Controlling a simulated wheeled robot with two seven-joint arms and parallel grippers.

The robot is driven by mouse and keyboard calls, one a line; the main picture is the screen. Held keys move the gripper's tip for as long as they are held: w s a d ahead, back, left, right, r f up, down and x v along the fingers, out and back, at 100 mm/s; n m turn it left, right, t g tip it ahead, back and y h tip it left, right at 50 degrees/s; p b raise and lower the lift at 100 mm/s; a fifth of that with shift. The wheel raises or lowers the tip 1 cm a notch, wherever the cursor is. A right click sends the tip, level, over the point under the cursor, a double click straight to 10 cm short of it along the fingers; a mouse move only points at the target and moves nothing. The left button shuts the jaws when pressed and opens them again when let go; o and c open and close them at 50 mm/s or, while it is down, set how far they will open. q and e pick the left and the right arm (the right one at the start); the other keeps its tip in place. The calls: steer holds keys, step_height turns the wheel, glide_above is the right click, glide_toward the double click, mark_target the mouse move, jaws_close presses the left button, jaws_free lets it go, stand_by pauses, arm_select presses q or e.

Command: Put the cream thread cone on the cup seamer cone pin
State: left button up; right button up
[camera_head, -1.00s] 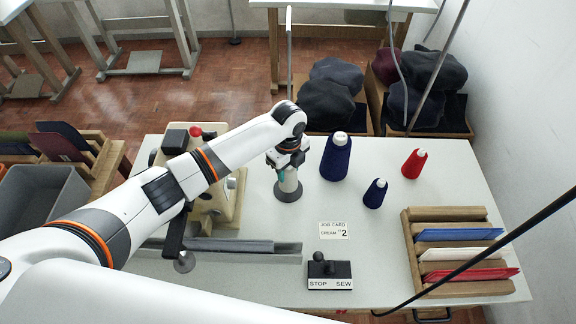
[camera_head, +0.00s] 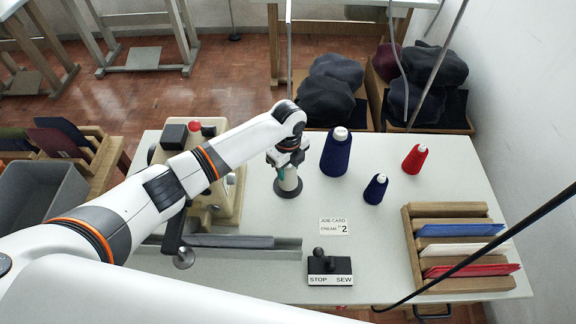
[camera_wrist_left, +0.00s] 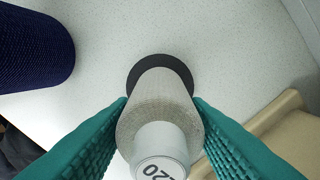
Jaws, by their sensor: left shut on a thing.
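The cream thread cone (camera_wrist_left: 158,108) is between the green-padded fingers of my left gripper (camera_wrist_left: 160,118), its pale top marked "20" toward the wrist camera. In the head view the cone (camera_head: 289,179) shows just below my left gripper (camera_head: 288,163), which is shut on it. A dark round base (camera_head: 287,191) lies directly under the cone; it also shows in the wrist view (camera_wrist_left: 163,61). The cone hides any pin there, and I cannot tell whether it touches the base. The beige machine (camera_head: 223,208) stands left of it, partly behind my arm. My right gripper is out of view.
A large navy cone (camera_head: 335,155), a small navy cone (camera_head: 375,190) and a red cone (camera_head: 415,159) stand to the right. A stop/sew switch (camera_head: 330,268) and a job card (camera_head: 333,227) lie in front. A wooden rack (camera_head: 414,240) is at the right edge.

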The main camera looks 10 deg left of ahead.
arm_select(q)
steer(key=shift+f, duration=0.2)
steer(key=o, duration=1.1)
step_height(320, 180, up, 12)
steer(key=shift+b, duration=0.5)
steer(key=shift+s+f, duration=0.1)
